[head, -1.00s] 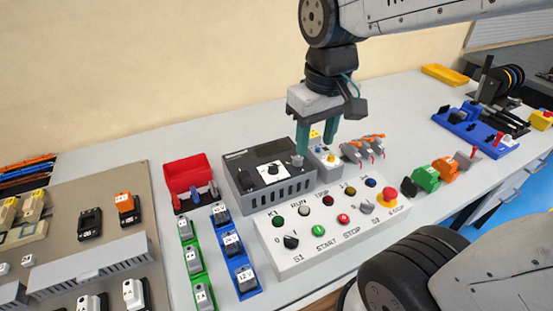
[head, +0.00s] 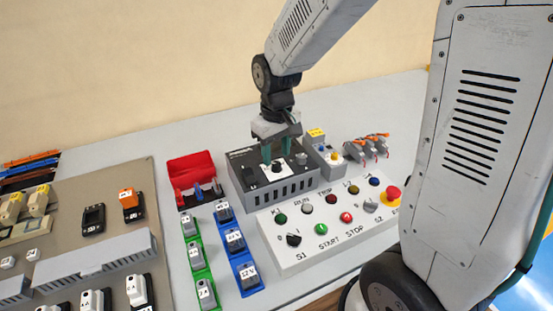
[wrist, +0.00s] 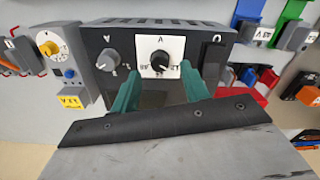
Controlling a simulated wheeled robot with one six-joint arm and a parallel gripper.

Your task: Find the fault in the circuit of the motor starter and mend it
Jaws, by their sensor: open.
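My gripper (head: 279,153) has two green fingers, open, pointing down at the dark grey power supply box (head: 285,190). In the wrist view the fingers (wrist: 158,85) stand on either side of the black knob (wrist: 158,60) on the box's white dial plate. I cannot tell whether they touch it. The box also has a grey knob (wrist: 108,60) and a black rocker (wrist: 213,60). The control panel (head: 300,256) in front carries lamps, a green START button (head: 321,229), a red STOP button (head: 346,217), the S1 selector (head: 293,239) and a red emergency stop (head: 393,195).
A grey mounting plate (head: 100,190) with devices lies at the left. Green (head: 198,258) and blue (head: 238,259) racks hold labelled blocks beside a red bin (head: 192,168). A small grey unit with a yellow knob (head: 335,156) and orange-levered connectors (head: 367,148) stand right of the box.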

